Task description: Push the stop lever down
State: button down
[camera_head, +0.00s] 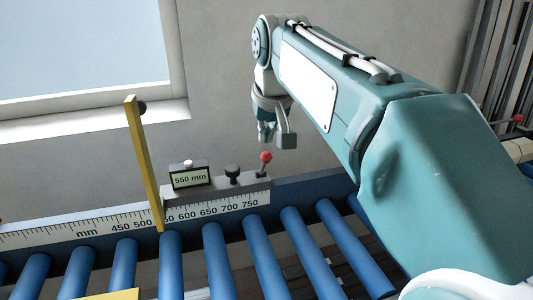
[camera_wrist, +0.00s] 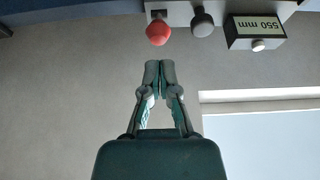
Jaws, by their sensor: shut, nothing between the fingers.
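The stop lever has a red ball knob (camera_head: 266,157) and stands upright at the right end of the grey stop unit (camera_head: 222,198) on the ruler rail. The red knob (camera_wrist: 159,33) also shows in the wrist view, straight beyond the fingertips and apart from them. My gripper (camera_head: 265,138) is above the lever and touches nothing. In the wrist view my gripper (camera_wrist: 160,66) has its fingers together and holds nothing. The lever's stem is mostly hidden behind the knob in the wrist view.
A black knob (camera_head: 232,172) and a display reading 550 mm (camera_head: 190,178) sit left of the lever. A yellow stop plate (camera_head: 145,165) stands upright further left. Blue rollers (camera_head: 220,260) run in front. A second red-knobbed lever (camera_head: 517,118) is at far right.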

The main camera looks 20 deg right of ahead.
aim_at(264, 166)
jog(key=shift+f, duration=1)
jog(key=shift+r, duration=0.15)
jog(key=shift+r, duration=0.35)
jog(key=shift+w, duration=0.15)
dwell(0.4)
jog(key=shift+w, duration=1.25)
jog(key=shift+f, duration=0.1)
jog(key=shift+f, duration=1)
